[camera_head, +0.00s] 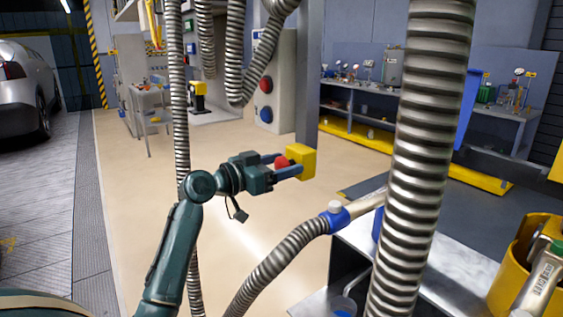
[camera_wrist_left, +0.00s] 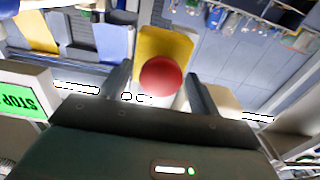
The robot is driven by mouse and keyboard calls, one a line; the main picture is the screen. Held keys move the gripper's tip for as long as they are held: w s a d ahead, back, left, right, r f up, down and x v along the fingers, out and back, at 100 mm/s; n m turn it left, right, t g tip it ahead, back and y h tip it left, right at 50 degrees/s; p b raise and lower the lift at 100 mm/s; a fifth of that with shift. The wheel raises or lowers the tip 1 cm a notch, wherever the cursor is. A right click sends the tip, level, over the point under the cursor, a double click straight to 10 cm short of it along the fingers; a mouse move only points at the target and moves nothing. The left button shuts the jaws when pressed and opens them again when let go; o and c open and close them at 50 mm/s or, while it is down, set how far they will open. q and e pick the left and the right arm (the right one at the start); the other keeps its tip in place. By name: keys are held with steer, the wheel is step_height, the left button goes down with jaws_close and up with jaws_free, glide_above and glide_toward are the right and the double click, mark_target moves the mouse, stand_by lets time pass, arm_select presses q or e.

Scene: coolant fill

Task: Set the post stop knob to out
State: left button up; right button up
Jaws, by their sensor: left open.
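The post stop knob (camera_head: 282,162) is a round red button on the front of a yellow box (camera_head: 303,161), which is fixed to a grey post (camera_head: 309,90). My left gripper (camera_head: 285,165) is at the box with its fingers on either side of the knob. In the left wrist view the red knob (camera_wrist_left: 162,78) lies between the two open fingers (camera_wrist_left: 160,88), with a gap on each side. The yellow box (camera_wrist_left: 165,45) is behind it. Whether the knob is in or out is hard to tell. My right gripper is not in view.
Ribbed metal hoses hang at the left and in front at the right (camera_head: 421,150). Another hose with a blue collar (camera_head: 337,215) runs below my left gripper. A yellow container (camera_head: 508,285) stands at lower right. A green STOP sign (camera_wrist_left: 25,100) shows in the wrist view.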

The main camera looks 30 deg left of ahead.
arm_select(q)
steer(key=shift+w, duration=0.1)
steer(key=shift+c, duration=0.4)
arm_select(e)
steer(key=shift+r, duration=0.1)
arm_select(q)
jaws_close()
steer(key=shift+s+a+f+b, duration=0.15)
steer(key=shift+s+f+b, duration=0.05)
steer(key=shift+s+b, duration=0.25)
steer(key=shift+s, duration=0.2)
steer(key=shift+c, duration=0.5)
jaws_free()
steer(key=shift+s+a+r, duration=0.1)
steer(key=shift+r, duration=0.05)
steer(key=shift+o, duration=0.8)
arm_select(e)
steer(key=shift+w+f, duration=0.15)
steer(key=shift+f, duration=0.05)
